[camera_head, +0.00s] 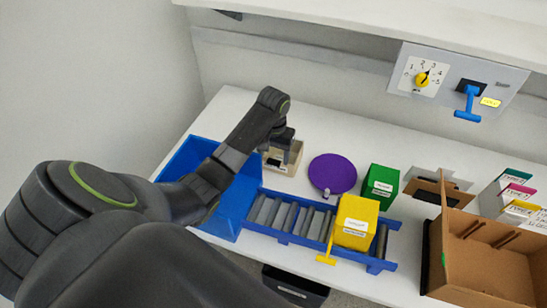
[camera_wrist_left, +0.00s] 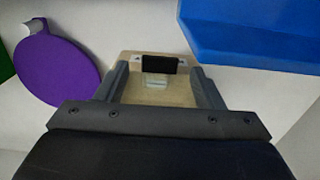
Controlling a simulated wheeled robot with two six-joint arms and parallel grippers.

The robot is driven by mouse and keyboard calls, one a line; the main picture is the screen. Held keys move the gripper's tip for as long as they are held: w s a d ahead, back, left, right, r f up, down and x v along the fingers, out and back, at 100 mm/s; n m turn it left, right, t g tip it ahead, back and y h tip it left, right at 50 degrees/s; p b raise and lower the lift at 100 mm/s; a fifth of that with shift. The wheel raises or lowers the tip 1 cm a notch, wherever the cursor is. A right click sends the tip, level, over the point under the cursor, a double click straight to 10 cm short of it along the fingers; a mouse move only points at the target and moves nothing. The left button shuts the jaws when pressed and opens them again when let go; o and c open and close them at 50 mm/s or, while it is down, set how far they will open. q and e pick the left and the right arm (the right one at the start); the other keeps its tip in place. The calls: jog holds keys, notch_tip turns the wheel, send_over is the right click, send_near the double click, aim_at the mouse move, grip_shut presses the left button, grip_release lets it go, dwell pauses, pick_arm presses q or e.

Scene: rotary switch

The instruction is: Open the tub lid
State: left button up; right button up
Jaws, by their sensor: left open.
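The small beige tub (camera_head: 275,165) stands on the white table beside the blue bin. In the left wrist view its beige top (camera_wrist_left: 155,95) faces me, with a black handle-like part (camera_wrist_left: 158,65) on a pale strip near its far edge and a small clear piece nearer. The lid looks closed. My left gripper (camera_head: 283,145) is directly over the tub, pointing down. In the left wrist view its two fingers (camera_wrist_left: 160,80) are open, one at each side of the tub's top. I cannot tell whether they touch it. My right gripper is not in view.
A blue bin (camera_head: 187,155) is left of the tub, and a purple disc (camera_head: 333,173) is to its right. In front is a roller conveyor (camera_head: 290,238) carrying a yellow box (camera_head: 355,222). A green box (camera_head: 381,186) and open cardboard box (camera_head: 485,260) are farther right.

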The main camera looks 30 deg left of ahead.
pick_arm(q)
jog(key=shift+f, duration=0.85)
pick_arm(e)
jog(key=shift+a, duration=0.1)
pick_arm(q)
jog(key=shift+c, duration=0.4)
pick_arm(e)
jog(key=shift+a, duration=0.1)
pick_arm(q)
jog(key=shift+c, duration=1.2)
grip_shut()
jog(key=shift+r, duration=0.1)
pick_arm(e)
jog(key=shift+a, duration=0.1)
pick_arm(q)
jog(key=shift+a, duration=0.1)
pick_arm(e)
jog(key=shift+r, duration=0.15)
